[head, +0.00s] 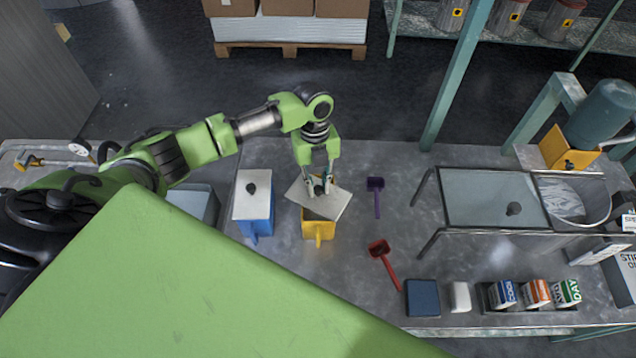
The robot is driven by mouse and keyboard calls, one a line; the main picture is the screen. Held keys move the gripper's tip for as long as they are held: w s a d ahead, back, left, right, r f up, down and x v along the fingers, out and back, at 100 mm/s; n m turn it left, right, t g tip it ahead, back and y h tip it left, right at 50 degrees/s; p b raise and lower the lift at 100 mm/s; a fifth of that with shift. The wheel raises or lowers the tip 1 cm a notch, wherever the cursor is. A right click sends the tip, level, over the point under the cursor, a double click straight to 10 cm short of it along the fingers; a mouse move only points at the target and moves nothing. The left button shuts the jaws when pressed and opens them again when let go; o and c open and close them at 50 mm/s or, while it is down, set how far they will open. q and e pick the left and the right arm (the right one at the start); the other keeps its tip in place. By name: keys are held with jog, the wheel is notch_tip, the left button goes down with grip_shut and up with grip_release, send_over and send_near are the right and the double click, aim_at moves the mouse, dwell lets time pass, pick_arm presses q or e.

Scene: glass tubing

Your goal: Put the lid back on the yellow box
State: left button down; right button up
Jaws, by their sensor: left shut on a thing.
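The yellow box (317,230) stands on the grey table, its handle toward the front. A pale grey lid (332,205) is over it, tilted and turned out of line with the box. Whether the lid touches the box's rim I cannot tell. My right gripper is not in view.
A blue box (258,228) with its white lid on stands close to the left. A purple scoop (377,196) and a red scoop (383,262) lie to the right. A glass-topped stand (490,200) is further right. Cartons (536,293) and a dark blue block (422,298) sit along the front.

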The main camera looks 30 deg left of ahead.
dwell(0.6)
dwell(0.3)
pick_arm(q)
jog(key=c, duration=1.3)
grip_release()
jog(key=shift+p, duration=0.3)
jog(key=shift+r+p, duration=3.35)
jog(key=shift+r, duration=0.2)
grip_shut()
